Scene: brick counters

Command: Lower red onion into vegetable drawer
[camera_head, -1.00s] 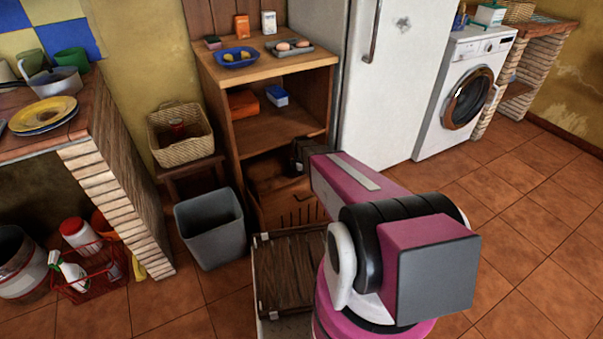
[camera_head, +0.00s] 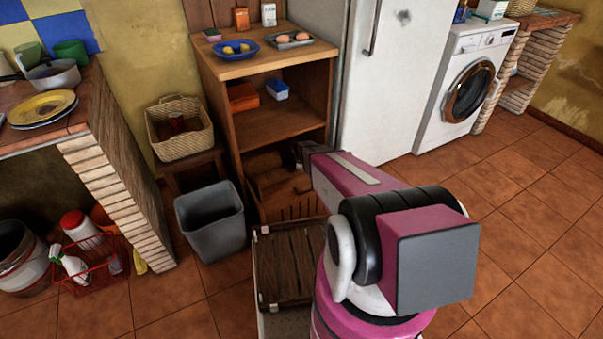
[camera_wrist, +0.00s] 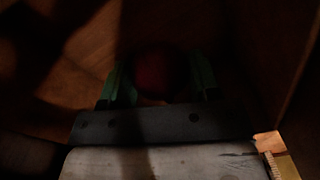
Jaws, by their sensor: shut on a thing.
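The red onion (camera_wrist: 158,74) shows dark and round in the wrist view, between the green fingers of my gripper (camera_wrist: 160,84). The gripper is shut on it. The vegetable drawer (camera_head: 290,208), a wooden box with a slotted front, is at the bottom of the wooden shelf unit in the head view. My arm reaches into the low part of the unit over the drawer. The arm hides the fingers and the onion in the head view. The wrist view is too dark to tell how far the onion is from the drawer floor.
Above is the unit's middle shelf (camera_head: 275,122), holding an orange box (camera_head: 242,97) and a blue-and-white container (camera_head: 277,89). A grey bin (camera_head: 212,222) stands close on the left. The white fridge (camera_head: 395,90) stands on the right. Floor at the right is clear.

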